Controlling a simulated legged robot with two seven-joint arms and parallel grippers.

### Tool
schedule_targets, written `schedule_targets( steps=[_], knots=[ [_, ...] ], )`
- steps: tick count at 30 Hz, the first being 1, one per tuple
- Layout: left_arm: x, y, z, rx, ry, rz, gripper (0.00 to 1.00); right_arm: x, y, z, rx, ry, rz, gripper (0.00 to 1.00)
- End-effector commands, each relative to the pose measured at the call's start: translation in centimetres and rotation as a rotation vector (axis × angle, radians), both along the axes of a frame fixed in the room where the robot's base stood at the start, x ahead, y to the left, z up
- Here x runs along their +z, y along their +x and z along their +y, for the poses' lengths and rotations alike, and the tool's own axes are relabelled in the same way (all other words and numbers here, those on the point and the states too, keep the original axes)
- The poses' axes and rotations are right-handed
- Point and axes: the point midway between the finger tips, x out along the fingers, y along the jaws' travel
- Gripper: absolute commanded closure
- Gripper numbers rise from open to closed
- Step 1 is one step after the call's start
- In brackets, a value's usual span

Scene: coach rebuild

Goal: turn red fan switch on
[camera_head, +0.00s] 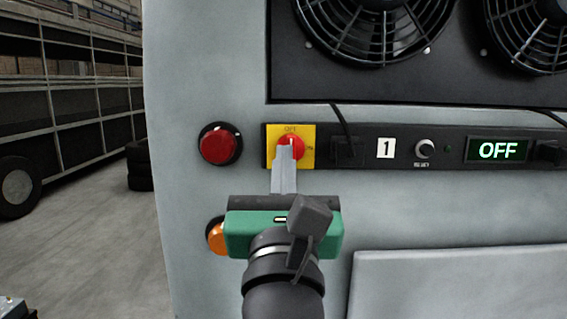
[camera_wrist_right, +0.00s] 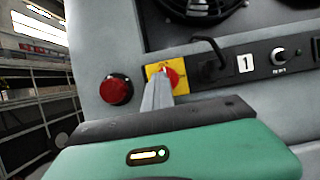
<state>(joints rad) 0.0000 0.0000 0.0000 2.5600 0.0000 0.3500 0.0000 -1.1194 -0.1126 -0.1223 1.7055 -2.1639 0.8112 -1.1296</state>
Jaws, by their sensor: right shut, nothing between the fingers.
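The red rotary fan switch (camera_head: 291,143) sits on a yellow plate (camera_head: 309,131) on a black control strip. It also shows in the right wrist view (camera_wrist_right: 172,77). My right gripper (camera_head: 285,150) is shut and empty, its fingertips over the lower left part of the red knob. In the right wrist view its fingers (camera_wrist_right: 160,76) overlap the knob's left side; I cannot tell whether they touch it. The fingers hide part of the knob and plate. The display (camera_head: 497,150) reads OFF. My left gripper is not in view.
A red push button (camera_head: 219,144) is left of the switch. An orange button (camera_head: 217,237) is partly hidden behind my right gripper. A small knob (camera_head: 425,149) and a "1" label (camera_head: 386,148) are to the right. Fans (camera_head: 380,25) are above. A grey ledge (camera_head: 460,285) is lower right.

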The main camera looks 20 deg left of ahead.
Motion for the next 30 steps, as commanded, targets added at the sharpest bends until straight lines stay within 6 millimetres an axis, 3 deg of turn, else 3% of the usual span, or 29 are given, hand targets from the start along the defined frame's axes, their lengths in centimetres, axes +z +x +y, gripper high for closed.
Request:
schedule_targets(
  steps=[17, 25, 30],
  knots=[
    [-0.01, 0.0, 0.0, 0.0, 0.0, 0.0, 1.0, -0.29, 0.6, -0.47, -0.016, 0.0, 0.006, 1.0],
    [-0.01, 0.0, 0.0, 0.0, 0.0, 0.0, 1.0, -0.33, 0.63, -0.54, -0.017, 0.0, 0.007, 0.67],
    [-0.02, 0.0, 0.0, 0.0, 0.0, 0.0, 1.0, -0.37, 0.68, -0.79, -0.017, 0.002, 0.009, 0.66]
  ],
)
